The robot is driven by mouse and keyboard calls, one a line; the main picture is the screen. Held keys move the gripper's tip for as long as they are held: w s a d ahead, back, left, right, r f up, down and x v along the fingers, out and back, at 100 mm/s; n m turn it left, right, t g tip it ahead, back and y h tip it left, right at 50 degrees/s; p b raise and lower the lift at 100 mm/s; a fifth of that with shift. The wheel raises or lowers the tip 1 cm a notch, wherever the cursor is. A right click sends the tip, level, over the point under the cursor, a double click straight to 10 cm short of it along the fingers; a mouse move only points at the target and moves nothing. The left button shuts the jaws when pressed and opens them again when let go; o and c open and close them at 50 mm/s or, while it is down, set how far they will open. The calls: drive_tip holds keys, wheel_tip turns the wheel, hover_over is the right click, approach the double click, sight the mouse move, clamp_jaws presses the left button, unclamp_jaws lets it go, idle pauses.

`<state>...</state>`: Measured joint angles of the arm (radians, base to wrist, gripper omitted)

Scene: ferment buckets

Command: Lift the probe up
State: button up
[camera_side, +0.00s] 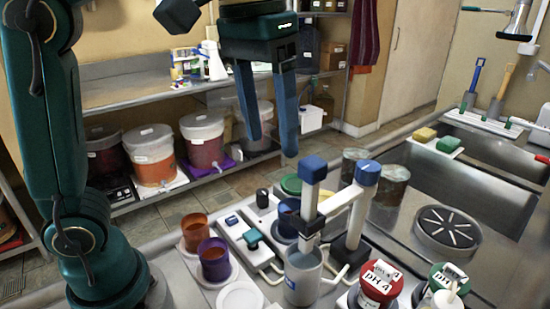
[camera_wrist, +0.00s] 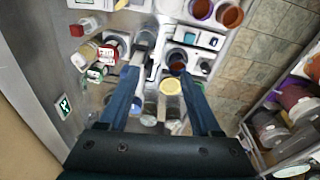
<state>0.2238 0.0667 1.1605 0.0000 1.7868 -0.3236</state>
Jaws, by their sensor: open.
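The probe (camera_side: 310,190) has a blue cap and a pale body. It stands upright in a dark clip, its lower end at the mouth of a grey-white cup (camera_side: 303,278). Beside it is a stand post (camera_side: 350,222) with a blue top. My gripper (camera_side: 272,150) is open and empty, above the bench to the left of and higher than the probe's cap. In the wrist view my open gripper (camera_wrist: 156,73) points at the crowded bench top. I cannot clearly make out the probe there.
Orange (camera_side: 195,232) and purple (camera_side: 214,260) cups stand left of the probe. A red-lidded pH 4 jar (camera_side: 380,282) and a green-lidded jar (camera_side: 447,280) stand to the right. The sink (camera_side: 480,185) lies behind on the right. Air around my gripper looks clear.

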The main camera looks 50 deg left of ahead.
drive_tip(key=shift+s+a+f+t, duration=0.95)
drive_tip(key=shift+s+a+f, duration=0.65)
drive_tip(key=shift+f, duration=1.35)
drive_tip(key=shift+s+a+f+t, duration=1)
drive_tip(key=shift+s+f, duration=1.05)
drive_tip(key=shift+f, duration=0.85)
drive_tip(key=shift+w+r+n+g, duration=0.5)
drive_tip(key=shift+w+n+g, duration=1.7)
drive_tip(key=shift+w, duration=6.2)
drive_tip(key=shift+m+g, duration=0.45)
drive_tip(key=shift+m, duration=0.05)
drive_tip(key=f, duration=1.2)
drive_tip(key=shift+a+f, duration=0.15)
drive_tip(key=shift+a, duration=0.25)
